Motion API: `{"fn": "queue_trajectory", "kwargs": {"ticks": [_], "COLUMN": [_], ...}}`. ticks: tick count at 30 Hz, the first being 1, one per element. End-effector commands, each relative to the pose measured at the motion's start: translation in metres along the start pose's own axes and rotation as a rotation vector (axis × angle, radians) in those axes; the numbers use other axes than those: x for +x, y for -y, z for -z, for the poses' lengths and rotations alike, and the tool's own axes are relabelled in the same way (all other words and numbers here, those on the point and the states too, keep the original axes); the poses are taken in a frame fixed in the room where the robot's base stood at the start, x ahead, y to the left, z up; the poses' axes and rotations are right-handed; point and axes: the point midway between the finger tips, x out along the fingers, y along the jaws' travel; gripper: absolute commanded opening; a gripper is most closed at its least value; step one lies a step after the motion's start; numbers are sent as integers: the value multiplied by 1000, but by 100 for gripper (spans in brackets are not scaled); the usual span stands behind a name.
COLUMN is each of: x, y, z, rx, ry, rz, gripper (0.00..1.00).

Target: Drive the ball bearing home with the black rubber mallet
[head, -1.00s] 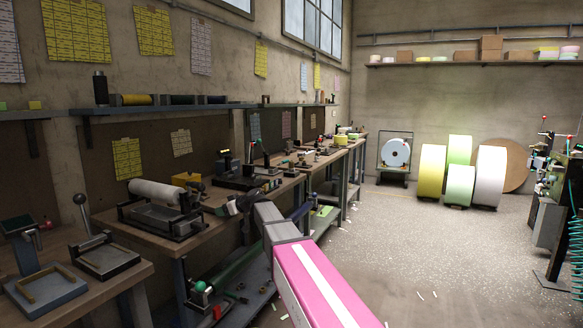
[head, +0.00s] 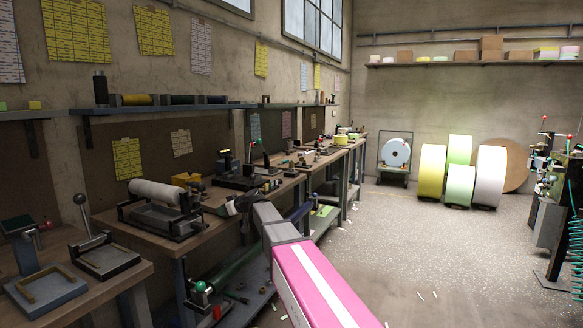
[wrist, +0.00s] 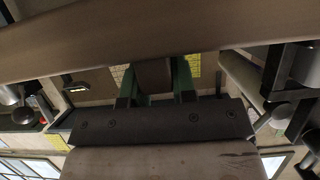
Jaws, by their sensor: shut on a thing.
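My gripper (wrist: 155,85) shows two green fingers in the wrist view, shut with a dark brown piece between them. In the head view a dark thing (head: 229,209) shows at the far end of my pink-and-white arm. I cannot make out the ball bearing in either view.
A roller device with a white roll (head: 157,193) stands on the bench left of my gripper. A lever press (head: 103,256) and a blue-grey fixture (head: 45,289) are nearer. More tools line the bench farther back. The floor (head: 430,250) to the right is mostly clear.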

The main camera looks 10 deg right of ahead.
Motion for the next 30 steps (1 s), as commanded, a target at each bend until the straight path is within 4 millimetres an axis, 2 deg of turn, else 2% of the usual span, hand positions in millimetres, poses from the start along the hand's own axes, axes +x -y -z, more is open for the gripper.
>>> {"fn": "queue_trajectory", "kwargs": {"ticks": [8,30], "x": [-2,-23], "y": [0,0], "z": [4,56], "rx": [0,0], "ry": [-1,-1], "rz": [0,0], "gripper": [0,0]}}
